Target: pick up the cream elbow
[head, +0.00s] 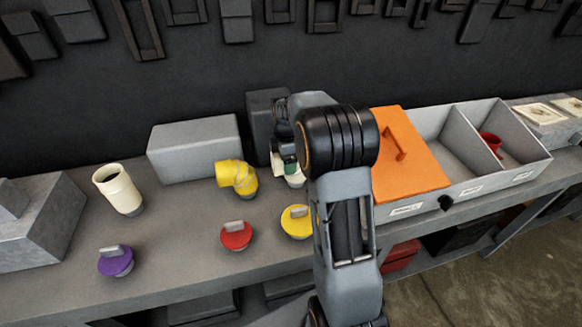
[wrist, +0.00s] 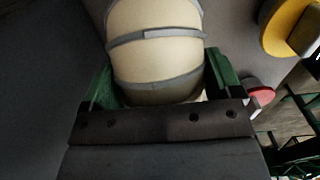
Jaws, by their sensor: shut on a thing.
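The cream elbow (wrist: 155,65) fills the top middle of the wrist view, with grey bands around it. My gripper (wrist: 160,80) has its green fingers on either side of it and is shut on it. In the head view my gripper (head: 285,160) is mostly behind my own arm. Only a small part of the cream elbow (head: 295,181) shows there, low over the bench. Whether it touches the bench is hidden.
On the grey bench (head: 185,250) stand a yellow elbow (head: 238,177), a cream straight pipe (head: 119,190), and purple (head: 116,261), red (head: 236,236) and yellow (head: 297,222) handled caps. A divided bin (head: 450,147) with an orange lid (head: 408,160) stands right. Grey blocks (head: 195,148) stand behind.

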